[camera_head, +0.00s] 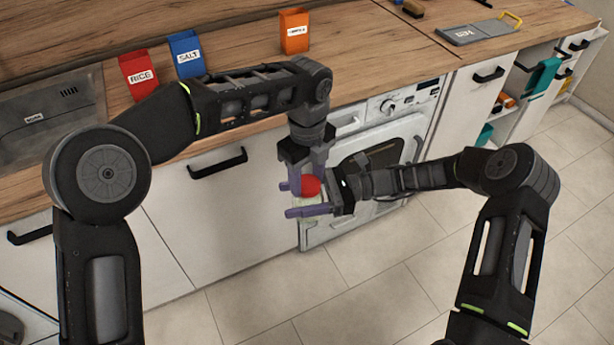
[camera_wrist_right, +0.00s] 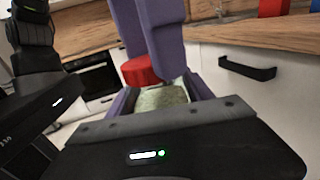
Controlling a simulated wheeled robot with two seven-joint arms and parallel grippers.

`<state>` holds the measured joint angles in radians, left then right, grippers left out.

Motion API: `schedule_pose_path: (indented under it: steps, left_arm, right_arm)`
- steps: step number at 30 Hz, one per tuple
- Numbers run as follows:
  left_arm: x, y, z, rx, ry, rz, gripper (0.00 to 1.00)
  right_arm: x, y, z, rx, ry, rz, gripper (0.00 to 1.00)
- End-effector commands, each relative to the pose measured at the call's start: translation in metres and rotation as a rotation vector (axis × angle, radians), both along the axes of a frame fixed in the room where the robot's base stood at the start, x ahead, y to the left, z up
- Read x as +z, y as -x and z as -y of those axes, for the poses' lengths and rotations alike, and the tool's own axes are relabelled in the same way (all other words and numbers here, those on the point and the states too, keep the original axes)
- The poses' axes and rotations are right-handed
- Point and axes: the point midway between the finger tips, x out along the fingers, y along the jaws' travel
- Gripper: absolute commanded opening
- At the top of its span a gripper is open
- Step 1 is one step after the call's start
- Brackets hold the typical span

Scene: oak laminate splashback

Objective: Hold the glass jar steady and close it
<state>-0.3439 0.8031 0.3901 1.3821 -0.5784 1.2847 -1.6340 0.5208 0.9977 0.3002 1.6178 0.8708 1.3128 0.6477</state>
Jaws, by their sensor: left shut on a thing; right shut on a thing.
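The glass jar (camera_wrist_right: 162,97), with pale green contents, sits between the purple fingers of my right gripper (camera_wrist_right: 160,100). In the head view the jar (camera_head: 312,200) is mostly hidden by fingers and lid. My right gripper (camera_head: 292,200) comes in from the right and is shut on the jar. The red lid (camera_head: 310,187) is at the jar's mouth, and it also shows in the right wrist view (camera_wrist_right: 141,70). My left gripper (camera_head: 305,180) points down from above and is shut on the lid. I cannot tell whether the lid touches the rim.
Both grippers are in front of the counter, over the floor. A red RICE box (camera_head: 138,76), a blue SALT box (camera_head: 186,55) and an orange box (camera_head: 294,32) stand on the counter (camera_head: 235,50). A white appliance (camera_head: 350,218) and a drawer handle (camera_head: 217,163) are close behind.

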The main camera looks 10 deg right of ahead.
Motion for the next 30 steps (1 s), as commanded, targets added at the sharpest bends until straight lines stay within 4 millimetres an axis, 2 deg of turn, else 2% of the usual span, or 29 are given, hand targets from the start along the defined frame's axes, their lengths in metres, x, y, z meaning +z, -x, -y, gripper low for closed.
schedule_pose_path:
  steps: [9, 15, 19, 27, 28, 30]
  left_arm:
    - [-0.0003, -0.0011, 0.0011, -0.887, 0.002, 0.002, 0.05]
    - [-0.0006, -0.0007, 0.0019, -1.350, 0.002, 0.003, 0.05]
    - [0.0000, -0.0008, 0.0021, -1.467, 0.000, 0.004, 0.05]
    - [0.0002, -0.0010, 0.0023, -1.474, 0.000, 0.005, 0.05]
    - [0.0002, -0.0010, 0.0023, -1.474, 0.000, 0.005, 0.51]
    - [0.0001, -0.0008, 0.0022, -1.473, 0.000, 0.005, 0.57]
  right_arm:
    - [0.0001, 0.0004, 0.0000, 0.001, 0.000, 0.000, 0.00]
    - [0.0000, 0.0005, -0.0001, 0.002, 0.000, 0.000, 0.00]
    - [0.0000, 0.0006, -0.0002, 0.002, 0.000, 0.000, 0.00]
    - [-0.0001, 0.0007, -0.0002, 0.002, 0.000, 0.000, 0.00]
    - [0.0000, 0.0007, -0.0002, 0.002, 0.000, 0.000, 0.00]
    - [0.0000, 0.0007, -0.0002, 0.002, 0.000, 0.000, 0.00]
